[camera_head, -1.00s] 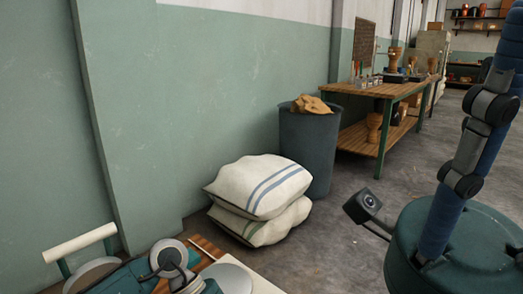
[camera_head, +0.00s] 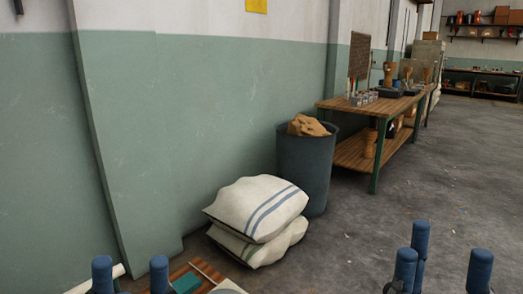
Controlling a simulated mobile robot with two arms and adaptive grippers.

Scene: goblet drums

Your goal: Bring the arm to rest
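My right gripper (camera_head: 445,250) is low at the right of the head view, with blue fingers pointing up. Its fingers stand apart and nothing is between them. My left gripper (camera_head: 130,272) is at the bottom left edge, with two blue fingertips showing apart and nothing seen between them. The palms and arms of both are cut off by the bottom edge.
Stacked white sacks (camera_head: 256,205) lie by the green-and-white wall. A dark bin (camera_head: 306,170) with brown material stands beside them. A wooden workbench (camera_head: 350,152) with a lower shelf stands behind. Grey floor (camera_head: 430,170) is clear at the right.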

